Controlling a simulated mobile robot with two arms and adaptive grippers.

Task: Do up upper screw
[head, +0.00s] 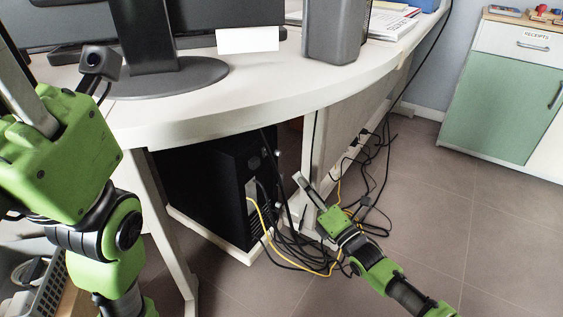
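The black computer tower (205,190) stands under the desk, its cabled end facing right. A small pale spot (278,153) shows near the upper part of that end; I cannot tell whether it is a screw. No upper screw can be made out clearly. My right gripper (304,190) is to the right of the tower, in front of the desk's leg panel, with its fingers pointing up and left. It is small in view, and its finger gap is unclear. My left gripper (22,95) is at the left edge, raised beside the desk; its fingertips are cut off.
Black cables and a yellow cable (262,225) hang from the tower and lie tangled around my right gripper. The white desk (250,95) overhangs the tower. A green cabinet (500,110) stands at the right. The tiled floor (455,220) between is clear.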

